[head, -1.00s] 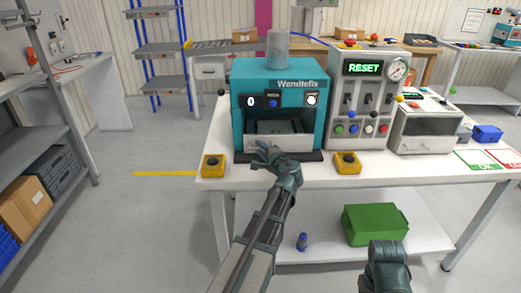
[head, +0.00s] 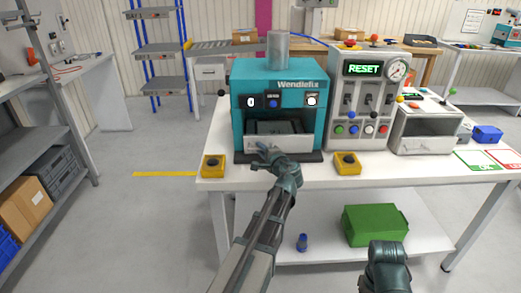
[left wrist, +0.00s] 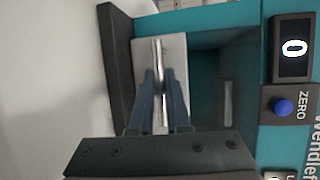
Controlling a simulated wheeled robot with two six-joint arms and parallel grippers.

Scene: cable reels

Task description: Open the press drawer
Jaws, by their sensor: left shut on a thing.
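The teal Wendlefix press (head: 253,88) stands on the white table, its opening facing me. Its pale drawer (head: 288,146) sits in the lower opening, and its front also shows in the left wrist view (left wrist: 176,58). A metal bar handle (left wrist: 158,62) runs along the drawer front. My left gripper (head: 268,152) is at the drawer front; in the left wrist view its two fingers (left wrist: 161,85) are shut around the handle. The drawer looks closed or nearly so. My right arm shows at the bottom right of the head view; its fingers cannot be made out.
Yellow button boxes stand left (head: 213,165) and right (head: 347,163) of the press. A control panel (head: 362,100) reading RESET is beside it. A green bin (head: 375,225) sits on the lower shelf. The table edge in front of the drawer is clear except for my arm.

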